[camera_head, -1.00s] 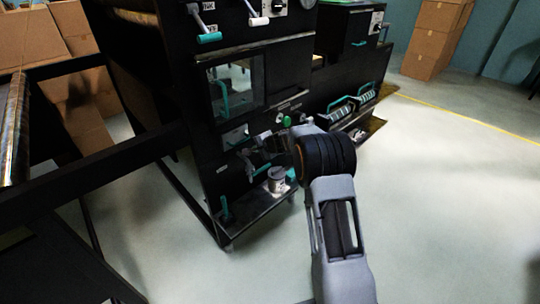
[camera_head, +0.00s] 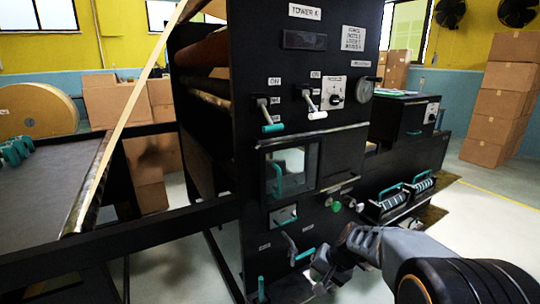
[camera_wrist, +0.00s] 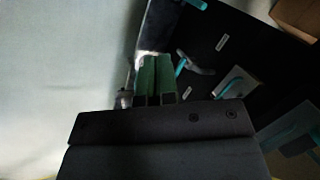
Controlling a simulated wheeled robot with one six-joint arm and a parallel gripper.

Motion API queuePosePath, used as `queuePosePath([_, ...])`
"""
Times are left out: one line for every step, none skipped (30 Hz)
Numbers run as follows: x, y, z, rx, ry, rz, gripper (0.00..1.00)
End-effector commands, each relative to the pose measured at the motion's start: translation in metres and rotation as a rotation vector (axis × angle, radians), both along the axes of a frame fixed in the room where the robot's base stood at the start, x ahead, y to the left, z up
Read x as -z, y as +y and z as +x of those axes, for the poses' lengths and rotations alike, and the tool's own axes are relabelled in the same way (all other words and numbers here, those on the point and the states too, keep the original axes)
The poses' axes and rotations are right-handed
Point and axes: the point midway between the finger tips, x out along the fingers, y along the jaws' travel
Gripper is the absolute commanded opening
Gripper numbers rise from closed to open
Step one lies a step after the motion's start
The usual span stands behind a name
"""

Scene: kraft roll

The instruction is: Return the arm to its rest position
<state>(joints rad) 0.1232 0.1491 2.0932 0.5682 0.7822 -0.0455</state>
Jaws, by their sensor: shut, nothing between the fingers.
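My gripper (camera_head: 322,270) is low in front of the black machine's panel in the head view, beside the lower teal-handled levers. My grey arm reaches in from the lower right. In the wrist view the two green fingers (camera_wrist: 156,78) are side by side and shut, with nothing between them. They point towards the machine's dark panel (camera_wrist: 228,50). Whether they touch anything cannot be told.
The black machine (camera_head: 345,170) carries levers, knobs and a small window (camera_head: 290,165). A teal-handled lever (camera_wrist: 190,65) shows near the fingers. A table (camera_head: 45,185) is at left, cardboard boxes (camera_head: 500,95) at right. Open floor lies at right.

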Motion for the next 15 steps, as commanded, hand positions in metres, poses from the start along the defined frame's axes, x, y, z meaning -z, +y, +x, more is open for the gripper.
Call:
queuePosePath([-0.026, 0.0, -0.029, -0.075, 0.008, -0.066, 0.0])
queuePosePath([-0.035, -0.002, -0.046, -0.117, 0.015, -0.109, 0.0])
queuePosePath([-0.045, -0.005, -0.067, -0.17, 0.023, -0.164, 0.0])
queuePosePath([-0.053, -0.007, -0.081, -0.207, 0.025, -0.206, 0.0])
queuePosePath([-0.061, -0.01, -0.095, -0.24, 0.025, -0.243, 0.0])
queuePosePath([-0.07, -0.013, -0.11, -0.278, 0.02, -0.291, 0.0])
queuePosePath([-0.077, -0.016, -0.12, -0.303, 0.016, -0.324, 0.0])
queuePosePath([-0.083, -0.018, -0.129, -0.325, 0.01, -0.354, 0.0])
queuePosePath([-0.091, -0.02, -0.14, -0.349, -0.002, -0.388, 0.0])
queuePosePath([-0.097, -0.021, -0.146, -0.363, -0.013, -0.411, 0.0])
queuePosePath([-0.102, -0.022, -0.151, -0.374, -0.027, -0.429, 0.0])
queuePosePath([-0.109, -0.023, -0.156, -0.385, -0.046, -0.448, 0.0])
queuePosePath([-0.115, -0.022, -0.159, -0.39, -0.062, -0.457, 0.0])
queuePosePath([-0.119, -0.022, -0.161, -0.393, -0.076, -0.465, 0.0])
queuePosePath([-0.125, -0.021, -0.164, -0.394, -0.094, -0.468, 0.0])
